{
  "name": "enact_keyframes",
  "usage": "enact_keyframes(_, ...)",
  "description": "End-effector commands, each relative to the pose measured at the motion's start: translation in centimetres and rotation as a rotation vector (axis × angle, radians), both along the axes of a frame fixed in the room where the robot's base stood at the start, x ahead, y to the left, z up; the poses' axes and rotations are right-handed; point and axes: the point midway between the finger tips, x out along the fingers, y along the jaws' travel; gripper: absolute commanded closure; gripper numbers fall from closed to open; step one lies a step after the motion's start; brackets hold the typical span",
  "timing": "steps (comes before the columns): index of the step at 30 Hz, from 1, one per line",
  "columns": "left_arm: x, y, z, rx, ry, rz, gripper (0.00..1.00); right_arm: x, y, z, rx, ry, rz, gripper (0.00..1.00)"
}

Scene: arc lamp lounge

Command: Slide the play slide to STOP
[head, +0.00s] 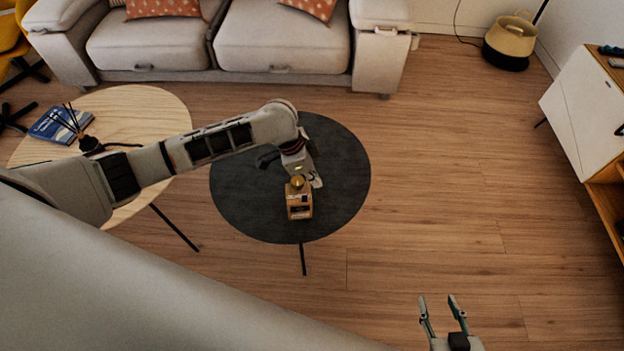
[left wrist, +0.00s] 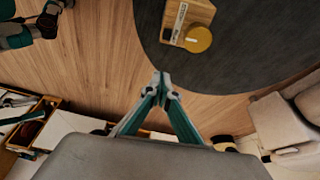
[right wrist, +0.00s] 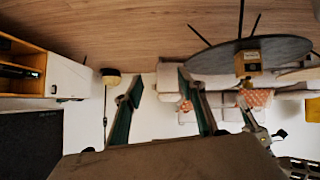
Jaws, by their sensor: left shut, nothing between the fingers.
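A small wooden box (head: 299,211) with a round yellow knob (head: 297,182) stands on the dark round table (head: 245,205). In the left wrist view the box (left wrist: 205,12) shows a yellow disc (left wrist: 198,39) and a pale strip with dark marks (left wrist: 180,20). The play slide and STOP label cannot be made out. My left gripper (head: 317,181) is beside the box, on its far right side; in its own wrist view its fingertips (left wrist: 160,78) are together and empty, apart from the box. My right gripper (head: 438,304) is open and empty, far from the table.
A pale wooden table (head: 150,108) with a blue book (head: 55,124) and reed diffuser stands left. A grey sofa (head: 285,40) is behind. A white cabinet (head: 585,105) and a basket (head: 510,38) are at right. The floor between table and cabinet is clear.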

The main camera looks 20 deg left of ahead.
Motion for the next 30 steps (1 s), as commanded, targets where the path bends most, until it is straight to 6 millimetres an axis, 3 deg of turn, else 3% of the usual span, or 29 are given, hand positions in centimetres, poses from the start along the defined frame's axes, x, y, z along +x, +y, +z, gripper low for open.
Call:
enact_keyframes(1, -0.1, -0.4, -1.7, -0.002, 0.010, 0.001, 1.00, -0.3, -0.1, -0.9, -0.005, 0.010, 0.000, 0.60)
enact_keyframes(11, 0.7, -2.3, -7.9, -0.001, 0.011, 0.000, 1.00, -1.2, -0.3, -3.2, -0.019, 0.036, 0.004, 0.60)
enact_keyframes(13, 0.4, -0.8, -7.2, 0.003, 0.002, 0.002, 1.00, -0.3, -0.1, -1.8, -0.014, 0.011, 0.005, 0.60)
enact_keyframes(18, -0.4, 0.9, -6.9, 0.001, 0.000, 0.002, 1.00, 0.6, -0.1, -1.1, -0.013, -0.010, 0.007, 0.60)
enact_keyframes(30, -0.7, 1.5, -6.9, 0.000, 0.000, 0.000, 1.00, 0.5, -0.2, -1.4, -0.018, -0.007, 0.013, 0.60)
